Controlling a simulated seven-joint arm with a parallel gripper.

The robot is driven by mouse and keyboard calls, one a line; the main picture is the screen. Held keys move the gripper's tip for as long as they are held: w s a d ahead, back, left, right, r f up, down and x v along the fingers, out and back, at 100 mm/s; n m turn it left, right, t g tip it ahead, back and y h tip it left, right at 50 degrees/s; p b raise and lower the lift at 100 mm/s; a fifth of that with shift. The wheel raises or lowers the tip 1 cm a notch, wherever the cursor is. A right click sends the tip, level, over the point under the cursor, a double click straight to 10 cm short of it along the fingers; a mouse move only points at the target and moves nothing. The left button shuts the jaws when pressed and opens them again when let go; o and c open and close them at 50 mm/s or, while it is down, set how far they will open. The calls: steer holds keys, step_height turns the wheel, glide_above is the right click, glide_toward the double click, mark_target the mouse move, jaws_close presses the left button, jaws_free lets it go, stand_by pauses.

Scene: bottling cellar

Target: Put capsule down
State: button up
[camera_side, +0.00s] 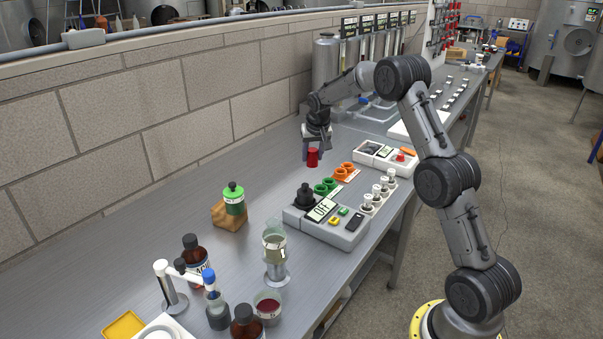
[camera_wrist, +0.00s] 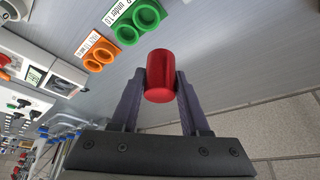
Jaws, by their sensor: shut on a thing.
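The red capsule (camera_side: 313,157) hangs below my gripper (camera_side: 312,148) in the side view, above the grey bench. In the wrist view the red capsule (camera_wrist: 160,76) sits between the two dark fingers of my gripper (camera_wrist: 160,88), which are shut on it. Green ring holders (camera_side: 325,186) and orange ring holders (camera_side: 343,170) stand on the bench to the right of and below the capsule in the side view. In the wrist view the green holders (camera_wrist: 137,22) and orange holders (camera_wrist: 98,54) lie beyond the capsule, up and to the left.
A device with a display (camera_side: 322,211) stands in front of the holders. A block wall (camera_side: 120,110) runs behind the bench. The bench (camera_side: 265,180) left of the gripper is clear.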

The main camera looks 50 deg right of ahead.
steer(key=w+d+f, duration=0.1)
steer(key=w+f, duration=0.1)
steer(key=w+d+f, duration=0.1)
steer(key=w+f, duration=0.1)
steer(key=w+d+f, duration=0.1)
steer(key=w+f, duration=0.1)
steer(key=f, duration=0.1)
steer(key=shift+w+d+f, duration=0.1)
steer(key=shift+w+d, duration=0.3)
steer(key=shift+w+f, duration=0.1)
steer(key=shift+f, duration=1.45)
steer(key=shift+f, duration=0.1)
steer(key=o, duration=0.7)
